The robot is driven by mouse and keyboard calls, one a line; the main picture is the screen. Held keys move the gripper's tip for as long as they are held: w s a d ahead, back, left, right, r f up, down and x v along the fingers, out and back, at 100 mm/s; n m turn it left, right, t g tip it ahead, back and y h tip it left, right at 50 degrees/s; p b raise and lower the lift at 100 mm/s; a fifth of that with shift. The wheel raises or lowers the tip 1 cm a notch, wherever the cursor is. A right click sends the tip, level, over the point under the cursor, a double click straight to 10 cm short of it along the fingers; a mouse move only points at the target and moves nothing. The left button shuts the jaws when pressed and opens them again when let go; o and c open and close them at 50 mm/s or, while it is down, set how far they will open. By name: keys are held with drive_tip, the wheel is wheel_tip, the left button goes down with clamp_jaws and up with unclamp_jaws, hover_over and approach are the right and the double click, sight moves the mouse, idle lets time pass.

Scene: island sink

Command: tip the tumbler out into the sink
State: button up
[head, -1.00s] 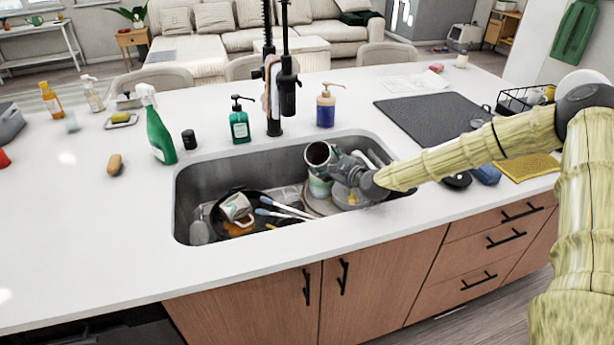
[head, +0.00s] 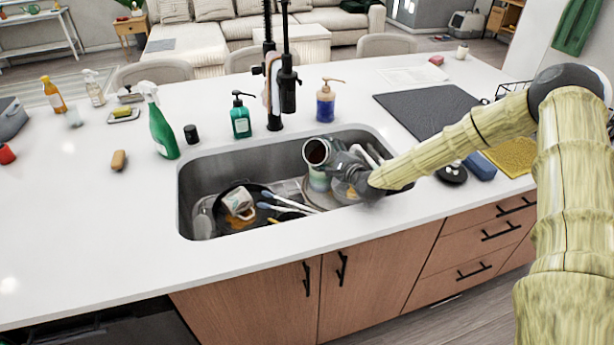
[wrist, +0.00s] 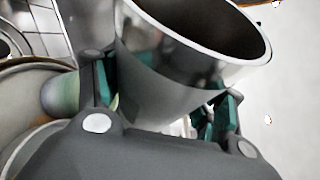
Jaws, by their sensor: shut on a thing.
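The tumbler (head: 314,152) is a steel-coloured cup with a dark inside, held over the right half of the sink. Its open mouth is tilted toward the head camera, and brown shows inside. In the wrist view the tumbler (wrist: 180,75) stands between the green-padded fingers, its rim at the upper right. My gripper (head: 335,158) is shut on it from the right; the fingers also show in the wrist view (wrist: 160,100). The sink (head: 225,165) is a grey basin set in the white counter. I cannot tell whether any liquid is leaving the tumbler.
In the sink lie a dark pan (head: 226,220) with a white mug (head: 238,202), blue-tipped utensils (head: 285,207), and stacked dishes below my gripper. A black faucet (head: 285,90) rises behind. Soap bottles (head: 240,120) and a green spray bottle (head: 161,130) stand on the counter.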

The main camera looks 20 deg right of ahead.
sight(324, 142)
drive_tip(key=shift+a+r+n+t+p, duration=0.1)
drive_tip(key=shift+r+n+t+p, duration=0.4)
drive_tip(key=shift+r+n+p, duration=0.6)
idle(2.0)
drive_tip(key=shift+s+a+r+n+t+y+p, duration=0.15)
drive_tip(key=shift+r+n+p, duration=0.1)
drive_tip(key=shift+r+p, duration=0.2)
drive_tip(key=shift+s+a+r+n+t+y+p, duration=0.1)
drive_tip(key=shift+s+a+r+n+p, duration=0.15)
drive_tip(key=shift+r+p, duration=0.2)
drive_tip(key=shift+s+a+r+n+t+y+p, duration=0.1)
drive_tip(key=shift+r+n+p, duration=0.25)
drive_tip(key=shift+p, duration=0.15)
idle(1.1)
drive_tip(key=shift+s+a+r+n+t+b, duration=0.15)
drive_tip(key=shift+r+n+b, duration=0.15)
drive_tip(key=shift+n+b, duration=0.25)
drive_tip(key=shift+s+a+r+n+t+b, duration=0.15)
drive_tip(key=shift+r+n+b, duration=0.2)
drive_tip(key=shift+b, duration=0.2)
idle(1.1)
